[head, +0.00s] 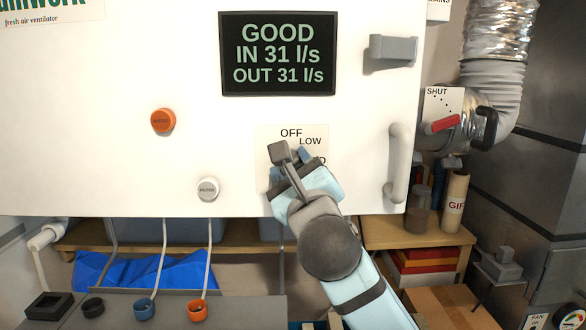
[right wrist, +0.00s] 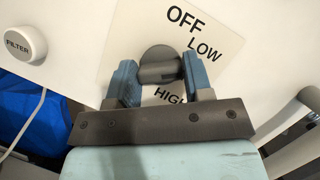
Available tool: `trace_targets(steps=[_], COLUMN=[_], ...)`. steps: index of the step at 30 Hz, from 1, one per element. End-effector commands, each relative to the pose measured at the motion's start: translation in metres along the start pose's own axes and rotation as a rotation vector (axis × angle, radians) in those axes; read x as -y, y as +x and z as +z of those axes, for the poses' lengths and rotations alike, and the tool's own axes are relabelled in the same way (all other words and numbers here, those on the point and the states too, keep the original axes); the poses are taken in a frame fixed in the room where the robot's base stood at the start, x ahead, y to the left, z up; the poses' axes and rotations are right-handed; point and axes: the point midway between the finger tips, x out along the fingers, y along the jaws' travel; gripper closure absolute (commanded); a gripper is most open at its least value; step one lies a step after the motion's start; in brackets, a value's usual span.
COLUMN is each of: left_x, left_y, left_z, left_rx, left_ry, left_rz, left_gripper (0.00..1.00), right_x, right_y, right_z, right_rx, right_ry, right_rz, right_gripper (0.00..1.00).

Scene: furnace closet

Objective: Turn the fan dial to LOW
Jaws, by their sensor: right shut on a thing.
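The fan dial (right wrist: 158,54) is a dark grey round knob with a raised bar, on a cream label plate (right wrist: 124,38) on the white cabinet front. The plate reads OFF and LOW at the top and HIGH below the knob; in the head view a partly covered word ending in D shows under LOW. My right gripper (right wrist: 154,82) has its two blue fingers closed on the dial's bar, one on each side. In the head view my right gripper (head: 300,158) hides most of the dial. Which word the dial points to I cannot tell. My left gripper is not in view.
A display (head: 277,54) reads GOOD, IN 31 l/s, OUT 31 l/s. An orange knob (head: 163,120) and a white FILTER knob (head: 207,189) sit left of the plate. A white handle (head: 397,165) stands out close to the right of my right arm. A red lever (head: 445,123) is beyond.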

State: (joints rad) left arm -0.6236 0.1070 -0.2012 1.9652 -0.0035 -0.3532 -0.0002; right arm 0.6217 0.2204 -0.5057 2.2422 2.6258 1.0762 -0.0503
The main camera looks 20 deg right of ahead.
Motion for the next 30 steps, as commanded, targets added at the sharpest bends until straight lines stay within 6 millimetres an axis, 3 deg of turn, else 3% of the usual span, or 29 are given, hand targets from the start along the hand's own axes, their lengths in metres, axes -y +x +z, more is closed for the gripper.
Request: trace_targets(steps=[9, 26, 27, 29, 30], left_x=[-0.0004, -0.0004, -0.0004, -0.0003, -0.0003], left_y=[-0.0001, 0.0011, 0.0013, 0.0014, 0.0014], left_z=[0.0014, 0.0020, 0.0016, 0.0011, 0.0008], left_rx=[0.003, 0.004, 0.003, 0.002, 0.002], left_ry=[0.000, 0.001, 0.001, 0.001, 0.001], left_rz=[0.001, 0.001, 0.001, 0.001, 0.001], left_gripper=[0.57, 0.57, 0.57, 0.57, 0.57], right_x=[0.0008, 0.0007, 0.0008, 0.0007, 0.0007], right_y=[-0.0001, 0.0000, 0.0000, 0.0000, 0.0000], right_z=[0.0005, 0.0005, 0.0005, 0.0005, 0.0004], right_rx=[0.001, 0.000, 0.000, 0.000, 0.000], right_ry=[-0.114, -0.137, -0.137, -0.137, -0.137], right_rz=[0.046, 0.056, 0.056, 0.056, 0.056], right_gripper=[0.77, 0.77, 0.44, 0.31, 0.30])
